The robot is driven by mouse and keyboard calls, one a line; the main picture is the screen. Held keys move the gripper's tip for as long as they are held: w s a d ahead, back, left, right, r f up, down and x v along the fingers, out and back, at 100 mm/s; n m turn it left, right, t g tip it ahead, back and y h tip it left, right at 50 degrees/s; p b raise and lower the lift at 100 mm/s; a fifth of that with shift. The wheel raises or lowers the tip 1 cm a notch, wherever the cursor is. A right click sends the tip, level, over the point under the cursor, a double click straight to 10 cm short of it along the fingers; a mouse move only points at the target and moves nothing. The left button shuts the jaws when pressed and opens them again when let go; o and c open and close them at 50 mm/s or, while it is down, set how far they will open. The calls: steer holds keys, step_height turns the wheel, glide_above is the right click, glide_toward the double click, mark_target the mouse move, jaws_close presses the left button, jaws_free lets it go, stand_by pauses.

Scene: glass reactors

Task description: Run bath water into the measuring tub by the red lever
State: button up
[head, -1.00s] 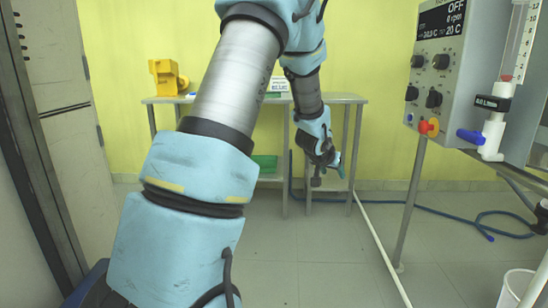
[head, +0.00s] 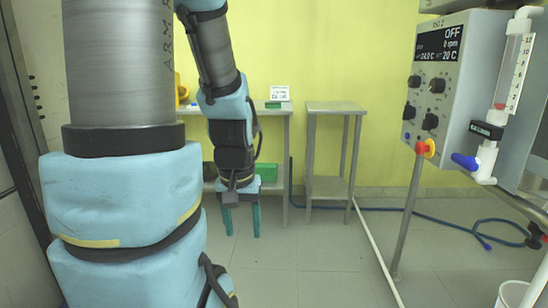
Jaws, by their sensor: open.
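My gripper (head: 242,212) hangs in the middle left of the head view. It points down with its two teal fingers apart and nothing between them. It is far from the grey control panel (head: 440,75) at the right. A blue lever (head: 465,161) is on the white valve below the clear graduated tube (head: 516,70). I cannot make out a red lever for certain. A white tub (head: 512,293), cut off by the frame, stands at the bottom right; I cannot tell whether it is the measuring tub.
A grey metal stand (head: 336,108) and a table (head: 268,113) with a small white sign (head: 279,94) are by the yellow wall. A blue hose (head: 440,213) and a white pipe (head: 375,248) run along the floor. Open floor lies in the middle.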

step_height(320, 180, up, 21)
steer(key=p, duration=1.8)
steer(key=shift+p, duration=0.4)
